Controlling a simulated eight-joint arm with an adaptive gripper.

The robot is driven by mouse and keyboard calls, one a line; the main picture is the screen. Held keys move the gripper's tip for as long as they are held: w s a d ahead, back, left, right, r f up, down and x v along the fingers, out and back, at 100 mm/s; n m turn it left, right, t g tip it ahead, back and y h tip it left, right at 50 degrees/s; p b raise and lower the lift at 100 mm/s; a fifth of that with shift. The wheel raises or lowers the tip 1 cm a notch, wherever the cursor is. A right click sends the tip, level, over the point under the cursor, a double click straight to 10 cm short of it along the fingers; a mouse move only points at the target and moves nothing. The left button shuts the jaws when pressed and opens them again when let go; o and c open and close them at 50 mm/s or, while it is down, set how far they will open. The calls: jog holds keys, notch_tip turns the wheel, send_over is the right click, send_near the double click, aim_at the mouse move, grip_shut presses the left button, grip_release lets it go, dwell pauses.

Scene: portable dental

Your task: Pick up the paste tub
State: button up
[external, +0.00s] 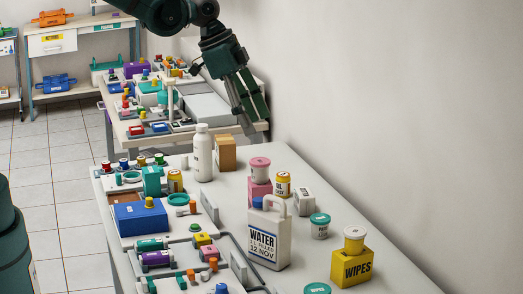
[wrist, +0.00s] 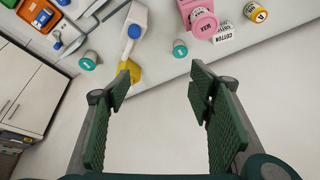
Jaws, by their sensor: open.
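I cannot read which tub is labelled paste. One white tub with a teal lid (external: 320,225) stands right of the water jug; it also shows in the wrist view (wrist: 180,48). A second teal-lidded tub (external: 317,288) is at the bottom edge, also in the wrist view (wrist: 88,60). A pink-lidded tub (external: 260,169), marked WAX in the wrist view (wrist: 203,22), sits on a pink box. A yellow-lidded tub (external: 283,184) stands beside it. My gripper (external: 252,122) is open and empty, high above the table; its fingers (wrist: 160,88) show bare floor or wall between them.
The white water jug (external: 270,238) is tall near the middle. A COTTON box (wrist: 224,35) is near the pink tub. A white bottle (external: 203,155) and cluttered trays fill the left.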

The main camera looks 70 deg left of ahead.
jog(key=w+f+m+g+b, duration=0.1)
jog(key=w+f+m+b, duration=0.1)
jog(key=w+f, duration=0.85)
jog(key=m+h+b, duration=0.1)
jog(key=m, duration=0.1)
send_near(320, 217)
jog(key=f, duration=0.1)
jog(key=shift+w+d+f+m+g+h, duration=0.3)
jog(key=shift+w+f+g, duration=0.1)
jog(key=shift+w+f, duration=0.25)
jog(key=shift+r, duration=0.1)
jog(key=shift+w, duration=0.1)
jog(key=shift+x, duration=1.3)
jog(key=shift+b+x, duration=0.35)
jog(key=shift+x, duration=2.25)
jog(key=shift+a, duration=0.1)
